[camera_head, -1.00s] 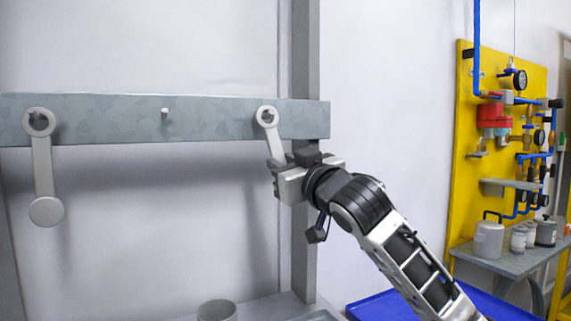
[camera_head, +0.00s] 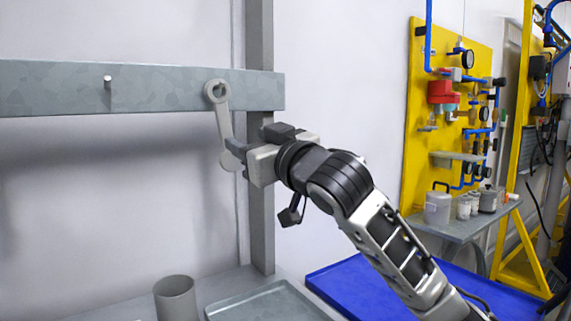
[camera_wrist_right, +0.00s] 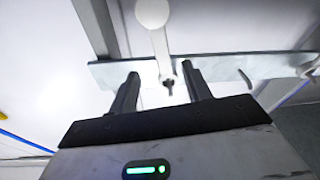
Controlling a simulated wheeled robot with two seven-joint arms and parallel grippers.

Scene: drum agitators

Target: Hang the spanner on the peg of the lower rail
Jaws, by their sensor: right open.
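A pale grey spanner (camera_head: 225,124) hangs by its ring end from the right-hand peg of the grey rail (camera_head: 160,92). Its shank slants slightly down to the right and ends in a round disc. My right gripper (camera_head: 240,147) is just right of the spanner's lower part, open. In the right wrist view the spanner (camera_wrist_right: 180,40) shows beyond the two parted fingers (camera_wrist_right: 160,80), with its ring end around the peg. Nothing is gripped between the fingers. Only one rail is in view. My left gripper is out of view.
A bare peg (camera_head: 107,82) stands on the rail to the left. A grey upright post (camera_head: 261,210) is behind my gripper. Below are a grey cup (camera_head: 176,300), a grey tray (camera_head: 265,303) and a blue tray (camera_head: 350,283). A yellow valve panel (camera_head: 425,160) is at right.

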